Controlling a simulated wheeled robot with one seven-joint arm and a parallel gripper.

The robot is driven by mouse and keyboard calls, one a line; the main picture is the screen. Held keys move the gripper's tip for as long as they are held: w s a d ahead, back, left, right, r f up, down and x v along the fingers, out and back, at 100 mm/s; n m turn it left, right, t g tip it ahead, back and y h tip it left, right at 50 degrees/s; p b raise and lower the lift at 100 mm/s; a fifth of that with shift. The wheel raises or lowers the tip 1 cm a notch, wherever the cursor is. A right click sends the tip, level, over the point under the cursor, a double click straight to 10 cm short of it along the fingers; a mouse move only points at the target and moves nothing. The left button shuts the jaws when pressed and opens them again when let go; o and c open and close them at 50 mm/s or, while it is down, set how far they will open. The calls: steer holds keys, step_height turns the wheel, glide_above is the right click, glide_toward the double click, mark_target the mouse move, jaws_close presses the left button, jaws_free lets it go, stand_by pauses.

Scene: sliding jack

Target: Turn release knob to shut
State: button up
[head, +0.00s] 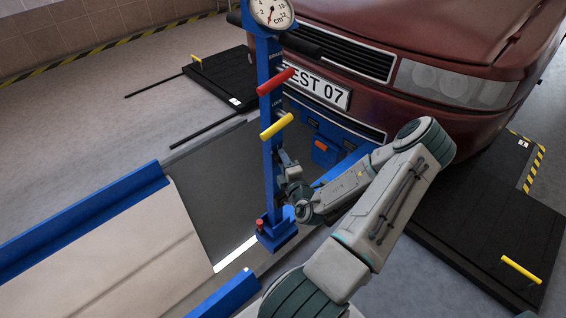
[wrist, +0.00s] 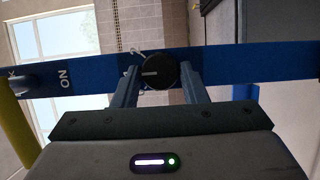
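The release knob (wrist: 158,72) is round and black with a pale pointer line. It sits on the blue upright column (head: 269,150), which runs sideways across the wrist view (wrist: 240,63). In the wrist view my gripper (wrist: 160,70) has one finger on each side of the knob. The fingers look apart from it, with a small gap on both sides, so I see no grip. In the head view my gripper (head: 289,178) is at the column's lower half, below the yellow handle, and I cannot make out the knob there.
A red handle (head: 275,81), a yellow handle (head: 276,125) and a round gauge (head: 272,12) are on the column above. A small red knob (head: 287,223) is at its foot. A dark red car (head: 440,40) stands close behind. A blue rail (head: 85,212) edges the pit at left.

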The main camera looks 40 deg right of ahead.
steer(key=c, duration=0.4)
steer(key=shift+n+p, duration=0.65)
steer(key=shift+n, duration=0.05)
steer(key=o, duration=1)
steer(key=shift+f, duration=0.1)
steer(key=shift+c, duration=0.2)
steer(key=p+v, duration=0.2)
steer(key=v, duration=1.2)
steer(key=shift+f, duration=0.3)
